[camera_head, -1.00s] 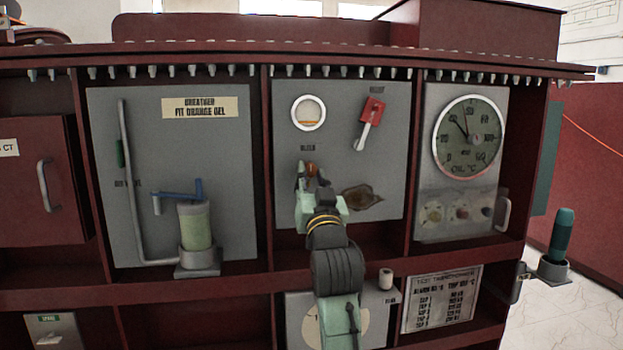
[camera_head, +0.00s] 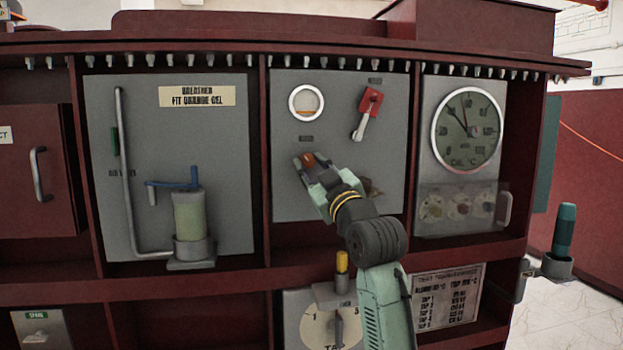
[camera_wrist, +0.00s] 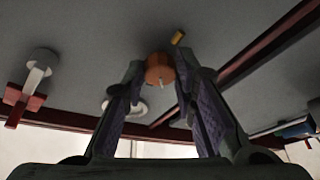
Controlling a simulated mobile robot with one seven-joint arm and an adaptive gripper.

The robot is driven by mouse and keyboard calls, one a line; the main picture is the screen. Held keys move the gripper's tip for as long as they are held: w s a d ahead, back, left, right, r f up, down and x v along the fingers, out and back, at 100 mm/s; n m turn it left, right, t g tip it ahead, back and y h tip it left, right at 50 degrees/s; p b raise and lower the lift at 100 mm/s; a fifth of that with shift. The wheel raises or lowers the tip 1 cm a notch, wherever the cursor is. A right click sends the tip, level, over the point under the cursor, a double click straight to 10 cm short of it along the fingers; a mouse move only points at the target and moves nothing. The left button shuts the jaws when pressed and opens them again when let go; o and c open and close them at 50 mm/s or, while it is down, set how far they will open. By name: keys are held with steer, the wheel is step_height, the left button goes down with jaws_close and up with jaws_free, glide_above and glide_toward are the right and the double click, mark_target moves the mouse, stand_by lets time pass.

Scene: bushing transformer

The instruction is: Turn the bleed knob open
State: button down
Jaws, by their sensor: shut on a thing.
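The bleed knob (camera_head: 309,160) is a small orange-brown knob on the grey middle panel, just under a small label. In the wrist view the knob (camera_wrist: 159,73) shows as a round orange piece with a pale pin at its middle. My gripper (camera_head: 311,164) reaches up to it from the lower right, tilted to the left. In the wrist view my gripper (camera_wrist: 160,68) has one finger on each side of the knob, with the fingertips closed on it. The contact faces are partly hidden.
A round sight glass (camera_head: 306,102) is above the knob. A red valve with a white lever (camera_head: 366,115) is to its upper right. A dial gauge (camera_head: 468,130) is farther right, a breather (camera_head: 193,222) with a blue handle to the left. A yellow-topped post (camera_head: 342,262) stands below.

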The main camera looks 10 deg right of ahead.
steer(key=n, duration=0.2)
steer(key=n+g+y, duration=0.1)
steer(key=n, duration=0.1)
steer(key=n+g+y, duration=0.1)
steer(key=n, duration=0.2)
steer(key=shift+d+r+b, duration=0.2)
steer(key=shift+r+b, duration=0.1)
steer(key=shift+b, duration=0.05)
steer(key=n+g+p, duration=0.1)
steer(key=n+g, duration=0.1)
steer(key=n, duration=0.3)
steer(key=shift+r, duration=0.15)
steer(key=c, duration=1.3)
jaws_free()
steer(key=v, duration=1.2)
steer(key=shift+d, duration=0.2)
